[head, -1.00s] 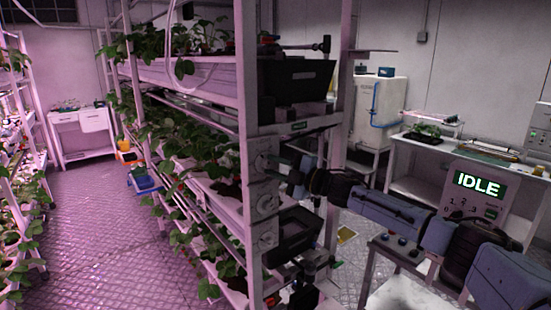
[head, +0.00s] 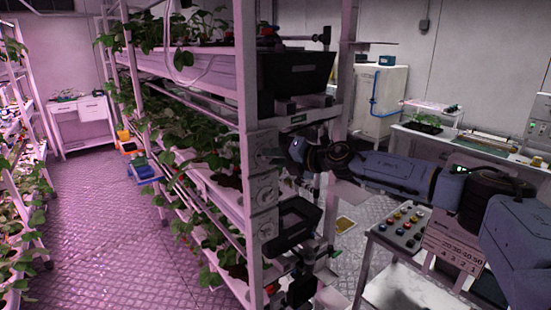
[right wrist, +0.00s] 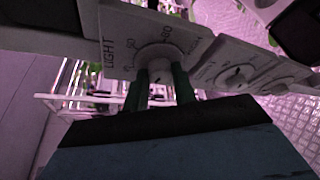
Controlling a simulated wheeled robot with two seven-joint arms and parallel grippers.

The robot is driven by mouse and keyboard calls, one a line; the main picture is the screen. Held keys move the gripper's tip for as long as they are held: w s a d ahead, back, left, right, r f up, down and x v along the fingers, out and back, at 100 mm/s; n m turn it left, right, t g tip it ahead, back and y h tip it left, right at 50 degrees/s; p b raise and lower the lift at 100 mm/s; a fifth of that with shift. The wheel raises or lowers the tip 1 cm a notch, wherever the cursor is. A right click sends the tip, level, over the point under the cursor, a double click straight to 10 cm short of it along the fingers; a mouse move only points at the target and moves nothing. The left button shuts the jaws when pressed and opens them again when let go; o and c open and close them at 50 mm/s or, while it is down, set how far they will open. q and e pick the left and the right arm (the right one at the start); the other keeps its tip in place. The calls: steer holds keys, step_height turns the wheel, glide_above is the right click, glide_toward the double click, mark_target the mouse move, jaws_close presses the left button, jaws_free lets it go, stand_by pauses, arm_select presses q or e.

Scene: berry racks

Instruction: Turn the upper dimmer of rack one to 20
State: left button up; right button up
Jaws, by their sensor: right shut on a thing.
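Rack one (head: 245,90) stands in the middle of the head view, with a column of pale dimmer plates on its end post. The upper dimmer (head: 262,146) is partly covered by my right gripper (head: 276,158). In the right wrist view the upper dimmer's plate (right wrist: 115,30) carries the word LIGHT and a round numbered scale. My right gripper (right wrist: 162,88) has its two green fingers on either side of the knob and is shut on it. The pointer and exact setting cannot be read. My left gripper is not in view.
Two more dimmers, the middle one (head: 263,192) and the lower one (head: 266,228), sit directly below. Black bins (head: 297,72) jut from the rack end. A button panel (head: 402,228) stands right of the rack, under my right arm.

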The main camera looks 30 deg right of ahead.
steer(key=shift+n, duration=0.4)
steer(key=o, duration=1)
steer(key=shift+a, duration=0.1)
steer(key=b+v, duration=0.3)
steer(key=v, duration=1)
steer(key=shift+s+r, duration=0.2)
steer(key=shift+r, duration=0.05)
